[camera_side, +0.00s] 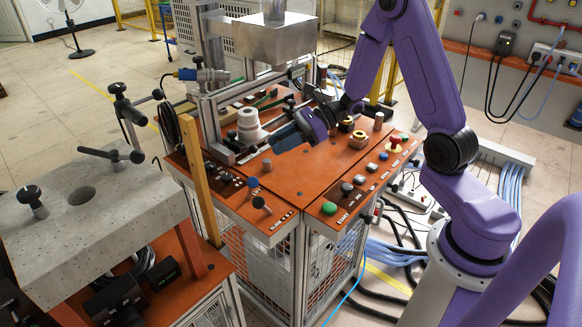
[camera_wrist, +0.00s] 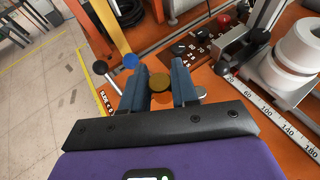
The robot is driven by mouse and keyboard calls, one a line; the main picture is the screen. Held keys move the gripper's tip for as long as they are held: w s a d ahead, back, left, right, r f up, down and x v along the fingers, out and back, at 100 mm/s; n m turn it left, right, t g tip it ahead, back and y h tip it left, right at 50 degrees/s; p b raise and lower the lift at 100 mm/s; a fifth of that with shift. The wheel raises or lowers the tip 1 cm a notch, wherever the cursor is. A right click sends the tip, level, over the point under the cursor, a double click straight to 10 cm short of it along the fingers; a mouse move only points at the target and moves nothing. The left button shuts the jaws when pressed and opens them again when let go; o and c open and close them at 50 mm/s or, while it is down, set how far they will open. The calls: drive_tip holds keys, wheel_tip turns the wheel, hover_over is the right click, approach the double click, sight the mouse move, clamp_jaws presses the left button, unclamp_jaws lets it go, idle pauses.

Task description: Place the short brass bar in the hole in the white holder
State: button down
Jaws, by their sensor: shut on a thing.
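The short brass bar shows in the wrist view as a round brass end (camera_wrist: 159,82) between the two fingers of my gripper (camera_wrist: 160,88). My gripper is shut on it. In the side view my gripper (camera_side: 275,143) is over the orange table, just right of and in front of the white holder; I cannot clearly make out the bar there. The white holder (camera_side: 250,127) is a stepped round piece standing upright beside the metal frame. It also shows at the right of the wrist view (camera_wrist: 296,62), apart from the bar.
A metal frame with a heavy block (camera_side: 272,40) rises behind the holder. A ruler scale (camera_wrist: 270,113) runs past the holder's base. Knobs and buttons line the table's front, including a green button (camera_side: 329,208). A brass fitting (camera_side: 358,139) stands to the right.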

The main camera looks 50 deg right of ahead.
drive_tip(key=s+d+f+m+t, duration=0.1)
drive_tip(key=s+f, duration=0.1)
drive_tip(key=s, duration=0.2)
drive_tip(key=m+t+h, duration=0.5)
drive_tip(key=m+h, duration=0.2)
hover_over(317, 149)
drive_tip(key=shift+a+f, duration=0.1)
drive_tip(key=shift+f, duration=3.4)
drive_tip(key=shift+f, duration=0.2)
drive_tip(key=c, duration=0.9)
unclamp_jaws()
drive_tip(key=shift+o, duration=0.2)
drive_tip(key=shift+r, duration=0.1)
drive_tip(key=shift+s+r, duration=0.15)
drive_tip(key=v, duration=1.1)
drive_tip(key=shift+s+r, duration=0.15)
drive_tip(key=shift+s, duration=0.15)
